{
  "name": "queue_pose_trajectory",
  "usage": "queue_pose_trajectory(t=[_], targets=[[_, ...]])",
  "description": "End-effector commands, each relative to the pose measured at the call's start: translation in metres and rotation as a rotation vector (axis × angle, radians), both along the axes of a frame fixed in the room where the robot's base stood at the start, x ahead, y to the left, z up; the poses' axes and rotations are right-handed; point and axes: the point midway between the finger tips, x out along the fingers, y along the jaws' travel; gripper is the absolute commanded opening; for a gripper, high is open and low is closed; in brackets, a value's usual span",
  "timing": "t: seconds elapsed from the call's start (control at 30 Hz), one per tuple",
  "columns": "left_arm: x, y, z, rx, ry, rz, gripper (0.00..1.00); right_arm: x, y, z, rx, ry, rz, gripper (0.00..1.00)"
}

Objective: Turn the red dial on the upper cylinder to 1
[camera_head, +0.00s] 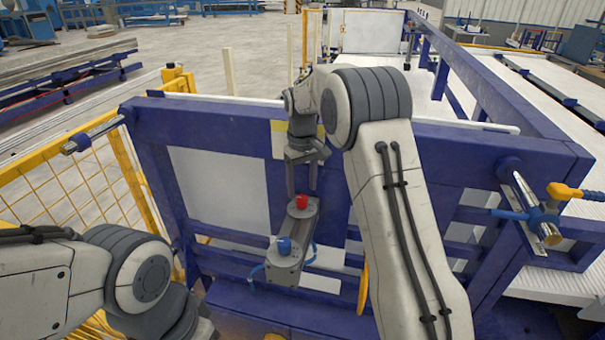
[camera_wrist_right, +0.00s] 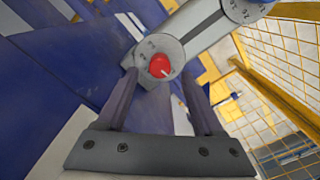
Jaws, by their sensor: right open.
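The red dial (camera_head: 302,202) sits on the upper end of a grey cylinder unit (camera_head: 295,233) mounted on the blue frame. A blue dial (camera_head: 284,246) is on the lower end. In the right wrist view the red dial (camera_wrist_right: 160,66) shows a pale mark toward its lower right, with small numbers around it that I cannot read. My right gripper (camera_head: 303,188) is open, its fingers pointing down at the red dial. In the wrist view its two fingertips (camera_wrist_right: 160,74) appear on either side of the dial, with gaps; contact is not visible. My left gripper is out of view.
The blue frame (camera_head: 220,119) surrounds the unit. A yellow mesh fence (camera_head: 105,180) stands at left. A metal cylinder with a blue handle (camera_head: 535,214) and yellow fitting is at right. A metal rod (camera_head: 92,133) sticks out at upper left.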

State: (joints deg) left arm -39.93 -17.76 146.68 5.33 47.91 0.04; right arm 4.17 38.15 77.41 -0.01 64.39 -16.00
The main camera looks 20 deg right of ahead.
Motion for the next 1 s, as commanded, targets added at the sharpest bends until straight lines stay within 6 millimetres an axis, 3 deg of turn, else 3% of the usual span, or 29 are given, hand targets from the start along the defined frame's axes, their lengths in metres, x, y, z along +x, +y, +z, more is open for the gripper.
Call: queue_pose_trajectory(t=[0.2, 0.4, 0.9, 1.0], targets=[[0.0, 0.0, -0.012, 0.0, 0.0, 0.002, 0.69, 0.001, 0.0, 0.043, 0.0, -0.005, 0.0, 0.69], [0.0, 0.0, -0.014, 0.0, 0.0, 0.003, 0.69, 0.0, 0.0, 0.066, -0.001, -0.002, 0.0, 0.69], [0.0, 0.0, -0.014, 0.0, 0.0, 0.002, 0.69, 0.0, 0.0, 0.07, 0.0, 0.0, 0.001, 0.69], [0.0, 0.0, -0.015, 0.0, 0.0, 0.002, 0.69, -0.005, 0.009, 0.07, 0.002, 0.0, 0.011, 0.69]])
